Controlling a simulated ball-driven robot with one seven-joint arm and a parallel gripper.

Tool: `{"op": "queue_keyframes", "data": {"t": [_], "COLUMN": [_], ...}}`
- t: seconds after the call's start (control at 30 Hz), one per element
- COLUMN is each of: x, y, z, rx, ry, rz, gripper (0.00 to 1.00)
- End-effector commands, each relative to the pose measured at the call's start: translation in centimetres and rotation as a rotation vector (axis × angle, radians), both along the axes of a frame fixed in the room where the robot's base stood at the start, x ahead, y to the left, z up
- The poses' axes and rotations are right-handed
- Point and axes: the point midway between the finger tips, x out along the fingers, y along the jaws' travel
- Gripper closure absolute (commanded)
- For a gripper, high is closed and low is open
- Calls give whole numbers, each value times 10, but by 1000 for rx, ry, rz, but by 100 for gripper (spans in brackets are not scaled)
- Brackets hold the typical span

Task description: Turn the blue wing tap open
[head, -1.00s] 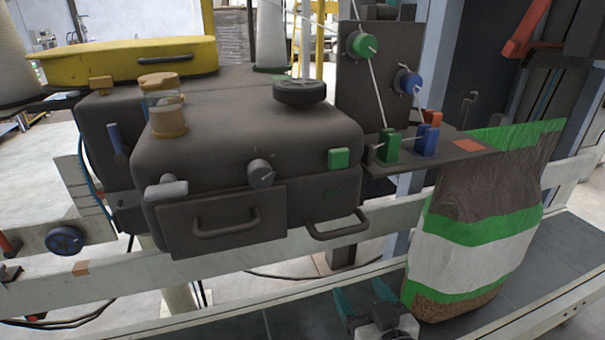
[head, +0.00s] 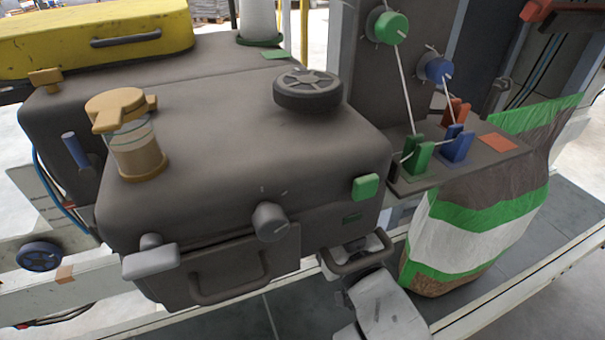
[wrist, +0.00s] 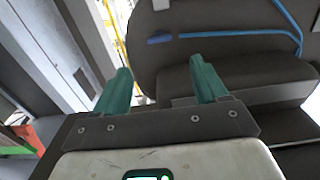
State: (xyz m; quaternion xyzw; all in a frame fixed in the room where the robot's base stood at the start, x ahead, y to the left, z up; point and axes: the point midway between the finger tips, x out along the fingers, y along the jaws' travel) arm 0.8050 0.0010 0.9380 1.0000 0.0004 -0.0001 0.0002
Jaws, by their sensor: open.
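A blue bar-like handle (head: 76,150) sits on a dark stub at the left side of the grey machine, and is the likeliest blue wing tap. Its wing shape and setting are not clear. In the wrist view my gripper (wrist: 162,88) is open and empty, with teal fingers apart. Beyond the fingers is a dark housing with a blue strip (wrist: 220,33) across it; I cannot tell if that is tap or hose. In the head view my wrist is low, behind the drawer-like handle at the machine's right corner, and the fingertips are hidden.
The grey machine (head: 240,150) fills the middle, with a grey knob (head: 269,221) and a front handle (head: 229,281). At right are a blue round knob (head: 437,68), blue cleat-like block (head: 457,146), green one (head: 416,155) and a striped bag (head: 470,230). A blue wheel (head: 40,256) is lower left.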

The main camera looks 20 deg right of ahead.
Motion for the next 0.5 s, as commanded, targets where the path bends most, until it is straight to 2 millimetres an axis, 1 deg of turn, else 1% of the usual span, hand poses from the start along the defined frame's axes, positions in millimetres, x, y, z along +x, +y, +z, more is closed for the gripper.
{"op": "queue_keyframes", "data": {"t": [0.13, 0.4, 0.5], "x": [22, 71, 84], "y": [0, 0, 0], "z": [3, 2, 2], "rx": [1, 2, 1], "ry": [-3, -1, -2], "rz": [-1, -1, -1], "gripper": [28, 28, 28]}}
